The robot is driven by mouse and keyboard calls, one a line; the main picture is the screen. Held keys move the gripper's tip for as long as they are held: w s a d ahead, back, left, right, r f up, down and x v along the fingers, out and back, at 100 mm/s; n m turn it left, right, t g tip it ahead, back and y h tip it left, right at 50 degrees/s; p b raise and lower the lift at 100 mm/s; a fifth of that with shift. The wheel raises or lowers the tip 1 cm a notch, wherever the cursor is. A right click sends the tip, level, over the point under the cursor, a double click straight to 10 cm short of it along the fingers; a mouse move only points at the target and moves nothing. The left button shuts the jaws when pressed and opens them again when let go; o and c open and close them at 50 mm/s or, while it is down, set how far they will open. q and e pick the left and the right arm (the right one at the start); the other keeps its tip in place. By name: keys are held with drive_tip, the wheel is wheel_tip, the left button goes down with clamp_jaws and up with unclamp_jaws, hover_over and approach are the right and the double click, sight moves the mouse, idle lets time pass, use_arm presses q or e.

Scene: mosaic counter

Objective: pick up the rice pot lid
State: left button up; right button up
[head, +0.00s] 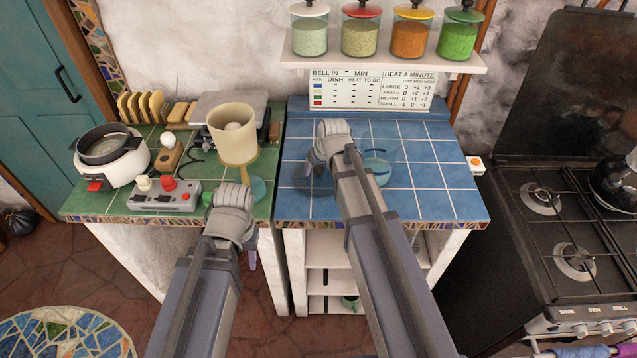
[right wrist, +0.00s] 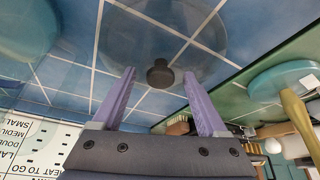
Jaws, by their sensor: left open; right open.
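In the right wrist view a clear round glass lid (right wrist: 185,28) with a dark knob (right wrist: 160,74) lies on the blue tiles. My right gripper (right wrist: 158,72) is open, its two purple fingers either side of the knob in the picture; I cannot tell whether they reach down around it. In the head view my right gripper (head: 314,172) is over the left part of the blue counter and hides most of the lid. My left gripper (head: 250,256) is open and empty at the green counter's front edge, its fingers largely hidden by its wrist.
A white rice pot (head: 122,166) stands on the green counter (head: 98,200), left. A lamp-like cream cup on a teal base (head: 238,140) stands near my left wrist. A teal glass pan (head: 378,168) is right of my right gripper. The blue counter's right side (head: 435,175) is clear.

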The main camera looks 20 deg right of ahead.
drive_tip(key=shift+w+f, duration=0.2)
drive_tip(key=shift+f, duration=0.25)
drive_tip(key=shift+r, duration=0.1)
drive_tip(key=shift+c, duration=0.3)
clamp_jaws()
